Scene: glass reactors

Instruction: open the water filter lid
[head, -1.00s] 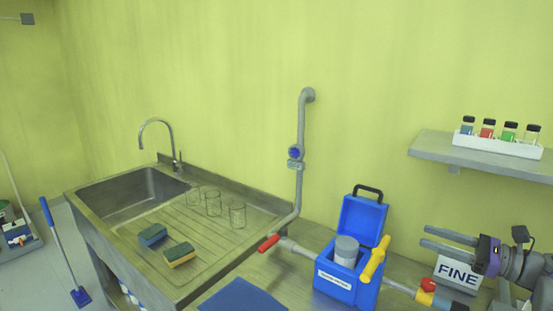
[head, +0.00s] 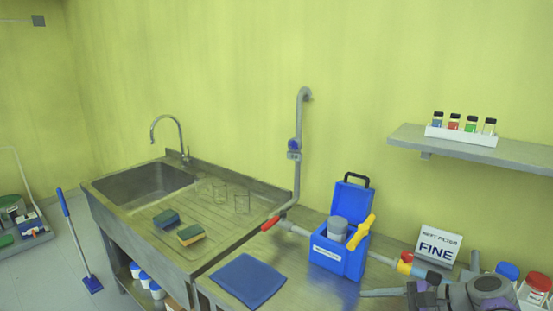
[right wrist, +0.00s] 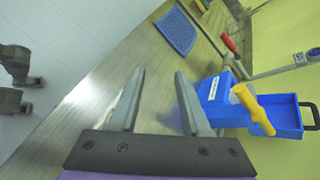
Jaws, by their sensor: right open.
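The blue water filter box (head: 330,258) sits on the counter, and its lid (head: 353,199) with a black handle stands raised and tilted back. A grey cylinder (head: 338,229) shows inside the box. A yellow handle (head: 361,232) is at the box's right side. In the right wrist view the box (right wrist: 225,98), its raised lid (right wrist: 278,115) and the yellow handle (right wrist: 253,109) are at the right. My right gripper (right wrist: 157,78) is open and empty, left of the box in that view. In the head view its fingers (head: 383,293) are low, at the lower right. My left gripper is not in view.
A blue mat (head: 248,280) lies left of the box. A pipe with a red handle (head: 270,223) runs into the box. A FINE sign (head: 437,250) stands to the right. The sink (head: 145,184), sponges and glasses are at left.

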